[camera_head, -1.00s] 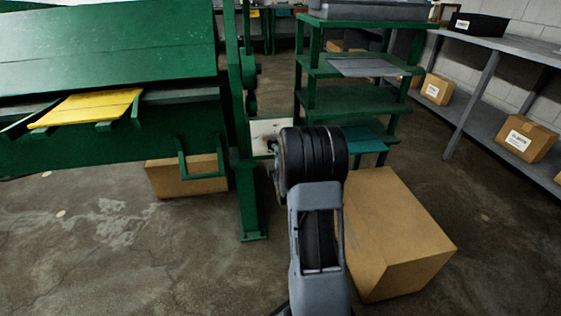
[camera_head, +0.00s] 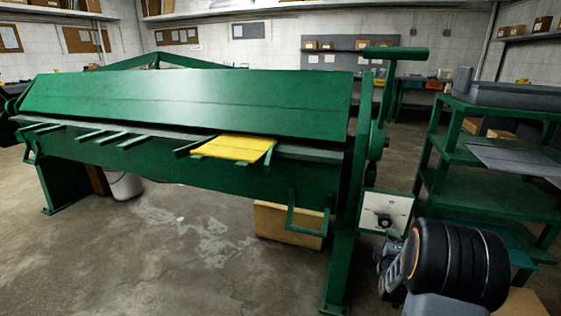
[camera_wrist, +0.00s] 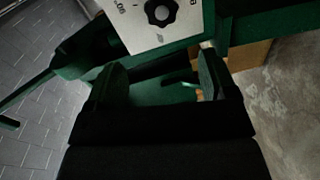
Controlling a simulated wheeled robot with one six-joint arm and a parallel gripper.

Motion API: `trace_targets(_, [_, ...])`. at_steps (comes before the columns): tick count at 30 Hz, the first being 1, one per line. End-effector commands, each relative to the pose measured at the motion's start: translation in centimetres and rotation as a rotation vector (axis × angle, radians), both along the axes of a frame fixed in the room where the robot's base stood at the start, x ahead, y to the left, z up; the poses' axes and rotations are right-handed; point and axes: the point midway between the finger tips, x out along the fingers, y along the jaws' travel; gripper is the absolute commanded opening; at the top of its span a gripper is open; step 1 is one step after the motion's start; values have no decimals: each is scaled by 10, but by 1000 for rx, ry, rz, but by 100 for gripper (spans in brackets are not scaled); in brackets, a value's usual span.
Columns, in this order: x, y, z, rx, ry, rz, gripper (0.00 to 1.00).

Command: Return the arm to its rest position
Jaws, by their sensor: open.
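My arm (camera_head: 455,262) shows in the head view at the lower right, folded up as dark ringed segments in front of the green machine's right end. My gripper (camera_wrist: 160,82) shows in the wrist view, with its two fingers apart and nothing between them that it holds. Beyond the fingers are the white dial panel (camera_wrist: 158,20) and green machine parts. The gap between fingers and machine cannot be judged.
The long green folding machine (camera_head: 190,100) fills the left and middle, with a yellow sheet (camera_head: 235,148) on its front. A green shelf rack (camera_head: 480,190) stands close at the right. A cardboard box (camera_head: 285,224) is beneath the machine. The floor (camera_head: 170,260) at front left is clear.

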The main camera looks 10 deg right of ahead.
Motion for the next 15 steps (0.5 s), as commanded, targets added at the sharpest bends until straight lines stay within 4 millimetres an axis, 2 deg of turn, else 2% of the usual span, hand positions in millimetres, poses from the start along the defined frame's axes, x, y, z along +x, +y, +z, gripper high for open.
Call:
trace_targets(1, [2,6,21,29,3,6,78])
trace_targets(5, [3,33,75,191,45,19,78])
trace_targets(8, [-3,65,128,371,101,16,78])
trace_targets(11, [-17,99,178,561,171,-11,78])
trace_targets(15, [-49,146,243,806,280,-87,78])
